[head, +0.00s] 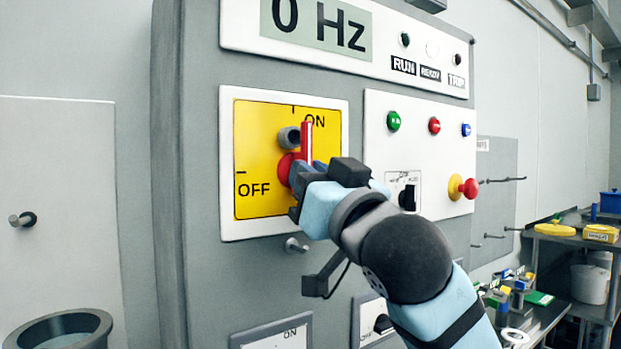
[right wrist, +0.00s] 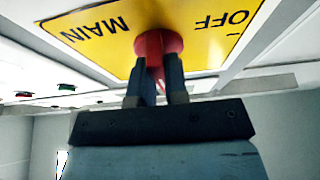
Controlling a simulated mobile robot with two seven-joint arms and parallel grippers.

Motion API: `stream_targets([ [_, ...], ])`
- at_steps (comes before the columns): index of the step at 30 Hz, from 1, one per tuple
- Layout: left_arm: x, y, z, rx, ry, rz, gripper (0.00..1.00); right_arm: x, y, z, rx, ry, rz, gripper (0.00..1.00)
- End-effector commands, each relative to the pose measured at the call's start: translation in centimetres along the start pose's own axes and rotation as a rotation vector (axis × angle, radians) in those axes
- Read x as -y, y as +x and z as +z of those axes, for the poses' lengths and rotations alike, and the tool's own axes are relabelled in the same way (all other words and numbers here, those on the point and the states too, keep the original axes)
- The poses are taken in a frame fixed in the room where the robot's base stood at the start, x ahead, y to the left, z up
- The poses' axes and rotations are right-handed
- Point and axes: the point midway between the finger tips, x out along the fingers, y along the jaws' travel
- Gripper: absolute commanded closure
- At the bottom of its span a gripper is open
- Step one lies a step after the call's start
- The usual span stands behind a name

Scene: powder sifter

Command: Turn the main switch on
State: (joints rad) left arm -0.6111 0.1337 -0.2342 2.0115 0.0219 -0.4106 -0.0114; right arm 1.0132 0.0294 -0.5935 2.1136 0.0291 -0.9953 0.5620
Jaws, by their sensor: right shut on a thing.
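The main switch is a red rotary handle (head: 306,143) on a yellow plate (head: 262,150) marked ON at the top and OFF at the left. The handle's visible bar stands upright, its tip at the ON lettering. My right gripper (head: 296,180) is at the lower part of the handle, shut on it, and hides part of the red hub. In the right wrist view, the two dark fingers (right wrist: 159,78) stand on either side of the red switch (right wrist: 157,45), below the yellow plate (right wrist: 105,40). My left gripper is not in view.
The grey cabinet carries a display (head: 316,25) reading 0 Hz. A white panel to the right has green (head: 393,121), red and blue buttons, a black selector and a red emergency knob (head: 468,188). Smaller switches sit below. A workbench with several items stands at the right.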

Motion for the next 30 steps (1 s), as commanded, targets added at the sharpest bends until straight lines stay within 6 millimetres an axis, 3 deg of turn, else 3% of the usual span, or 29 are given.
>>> stream_targets([
  [12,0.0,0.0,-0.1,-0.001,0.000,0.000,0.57,-0.1,0.1,-0.4,-0.008,0.006,0.004,1.00],
  [13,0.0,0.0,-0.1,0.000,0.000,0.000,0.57,-0.1,0.0,-0.4,-0.008,0.006,0.004,0.81],
  [14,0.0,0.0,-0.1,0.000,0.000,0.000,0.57,-0.1,0.0,-0.4,-0.007,0.006,0.004,0.75],
  [23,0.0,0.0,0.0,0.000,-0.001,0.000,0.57,0.0,-0.1,-0.1,-0.003,0.005,0.002,0.75],
  [30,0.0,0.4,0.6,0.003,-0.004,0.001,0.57,0.0,-3.4,0.0,-0.004,0.006,0.002,0.75],
])
